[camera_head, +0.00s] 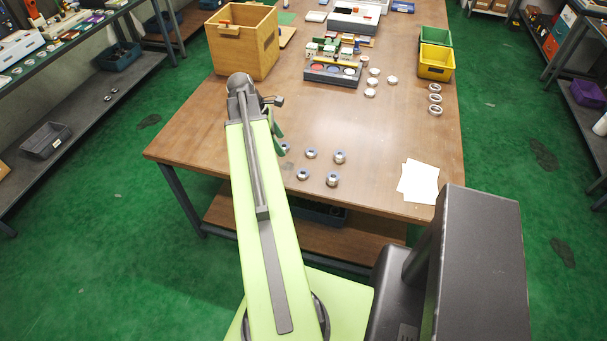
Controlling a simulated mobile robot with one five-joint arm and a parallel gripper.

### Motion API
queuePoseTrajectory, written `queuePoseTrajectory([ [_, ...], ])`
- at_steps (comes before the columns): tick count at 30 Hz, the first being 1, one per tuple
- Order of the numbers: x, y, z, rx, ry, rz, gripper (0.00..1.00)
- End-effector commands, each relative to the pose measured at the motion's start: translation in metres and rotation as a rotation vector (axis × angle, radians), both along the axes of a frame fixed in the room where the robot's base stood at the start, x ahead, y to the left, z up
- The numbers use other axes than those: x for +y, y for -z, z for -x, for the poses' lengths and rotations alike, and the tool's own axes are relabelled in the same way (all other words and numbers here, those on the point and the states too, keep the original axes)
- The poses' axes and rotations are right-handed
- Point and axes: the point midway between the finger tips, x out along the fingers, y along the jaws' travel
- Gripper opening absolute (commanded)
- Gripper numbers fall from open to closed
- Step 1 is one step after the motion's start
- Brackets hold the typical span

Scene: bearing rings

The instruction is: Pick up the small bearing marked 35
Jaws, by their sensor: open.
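Several small silver bearing rings lie on the wooden table (215,135) near its front edge. They include a front ring (333,180), a ring to its left (303,174), a right ring (340,157), a middle ring (311,154) and a left ring (285,149). No markings are legible, so I cannot tell which is the 35. My gripper (278,132) is open, beside the left ring and partly hidden by my arm. I cannot tell its exact height or whether it touches that ring. No bearing shows held in it.
More rings lie farther back, such as a pale ring (370,92) and a right-edge ring (435,98). A wooden box (238,50), a grey tray (333,73), a yellow bin (436,63) and white paper (418,183) are on the table. The table's middle is clear.

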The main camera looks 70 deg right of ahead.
Motion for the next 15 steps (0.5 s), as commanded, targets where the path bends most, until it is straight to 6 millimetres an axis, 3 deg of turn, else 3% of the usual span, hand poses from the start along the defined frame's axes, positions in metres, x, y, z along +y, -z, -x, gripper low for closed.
queuePoseTrajectory([
  [5,-0.001,0.016,0.004,-0.001,0.001,0.000,0.67],
  [15,-0.013,0.087,0.028,-0.002,0.004,0.001,0.67],
])
